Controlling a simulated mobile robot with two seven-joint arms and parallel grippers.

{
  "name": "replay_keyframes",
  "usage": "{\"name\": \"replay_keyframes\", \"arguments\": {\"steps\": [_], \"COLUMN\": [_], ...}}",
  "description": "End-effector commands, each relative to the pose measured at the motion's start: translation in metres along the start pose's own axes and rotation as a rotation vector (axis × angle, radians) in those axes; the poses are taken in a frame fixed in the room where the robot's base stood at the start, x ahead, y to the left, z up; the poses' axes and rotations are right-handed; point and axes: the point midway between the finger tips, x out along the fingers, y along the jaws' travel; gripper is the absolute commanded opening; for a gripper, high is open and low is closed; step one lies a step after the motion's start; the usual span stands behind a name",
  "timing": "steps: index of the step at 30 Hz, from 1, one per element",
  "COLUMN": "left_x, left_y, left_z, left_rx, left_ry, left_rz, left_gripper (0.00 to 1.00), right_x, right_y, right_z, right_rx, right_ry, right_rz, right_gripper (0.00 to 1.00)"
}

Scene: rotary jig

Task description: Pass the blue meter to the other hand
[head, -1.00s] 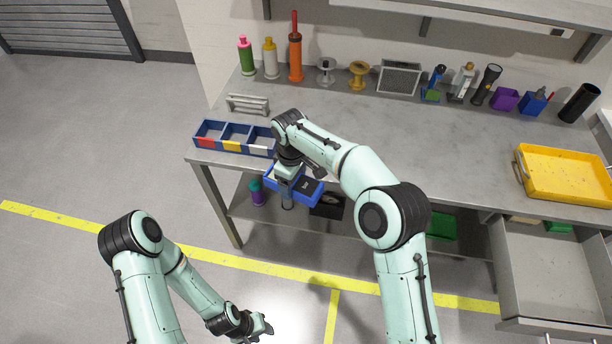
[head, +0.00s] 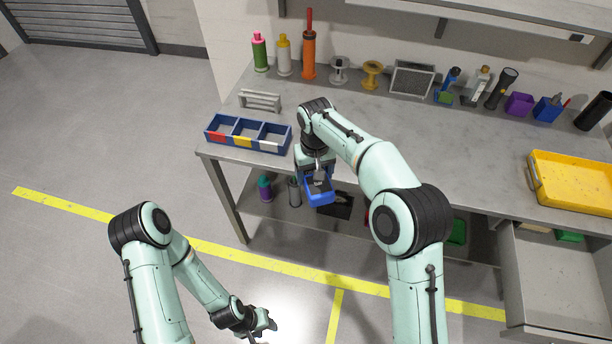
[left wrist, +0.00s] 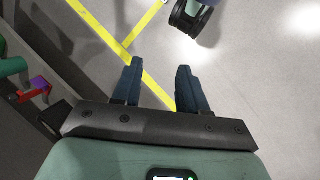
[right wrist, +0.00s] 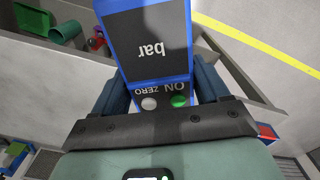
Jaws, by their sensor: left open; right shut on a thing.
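The blue meter (head: 320,194) is in the air in front of the workbench's front edge, held by my right gripper (head: 315,172). In the right wrist view the meter (right wrist: 157,40) shows a dark face reading "bar", the words ON and ZERO, a white button and a green one. The fingers of my right gripper (right wrist: 160,92) are shut on its two sides. My left gripper (head: 264,322) is low over the floor, nearer to me and apart from the meter. In the left wrist view its fingers (left wrist: 158,85) are spread, with only floor between them.
A blue bin with three compartments (head: 228,146) and a grey rack (head: 260,100) stand on the left of the workbench (head: 430,150). Bottles, spools and small tools line its back. A yellow tray (head: 570,195) is at right, above an open drawer (head: 560,275). Floor around my left gripper is clear.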

Motion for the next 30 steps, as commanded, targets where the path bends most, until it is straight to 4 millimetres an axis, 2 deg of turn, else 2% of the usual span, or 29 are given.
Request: {"name": "replay_keyframes", "arguments": {"steps": [1, 2, 6, 7, 11, 14, 18, 21, 26, 30], "left_x": [0.0, 0.0, 0.0, 0.0, -0.003, -0.013, -0.037, -0.062, -0.113, -0.162], "left_y": [0.0, 0.0, 0.004, 0.007, 0.03, 0.059, 0.107, 0.144, 0.206, 0.254], "left_z": [0.0, 0.0, -0.007, -0.012, -0.043, -0.075, -0.113, -0.13, -0.135, -0.119], "left_rx": [0.0, 0.0, 0.01, 0.017, 0.061, 0.111, 0.178, 0.223, 0.283, 0.315], "left_ry": [0.0, 0.0, 0.029, 0.047, 0.183, 0.344, 0.594, 0.775, 1.062, 1.305], "left_rz": [0.0, 0.0, -0.007, -0.01, -0.038, -0.065, -0.099, -0.115, -0.128, -0.134], "left_gripper": [0.43, 0.49, 0.95, 1.0, 1.0, 1.0, 1.0, 1.0, 1.0, 1.0], "right_x": [-0.002, -0.002, -0.004, -0.004, -0.004, -0.004, -0.004, -0.004, -0.004, -0.004], "right_y": [0.002, 0.003, 0.005, 0.005, 0.005, 0.005, 0.005, 0.005, 0.005, 0.005], "right_z": [0.001, 0.001, 0.002, 0.002, 0.002, 0.002, 0.001, 0.001, 0.001, 0.001], "right_rx": [0.034, 0.05, 0.092, 0.095, 0.095, 0.094, 0.093, 0.093, 0.092, 0.092], "right_ry": [0.0, -0.001, -0.002, -0.002, -0.001, -0.001, -0.001, -0.001, -0.001, -0.001], "right_rz": [0.0, 0.0, 0.0, 0.0, 0.0, 0.0, 0.0, 0.0, 0.0, 0.0], "right_gripper": [0.38, 0.38, 0.38, 0.38, 0.38, 0.38, 0.38, 0.38, 0.38, 0.38]}}
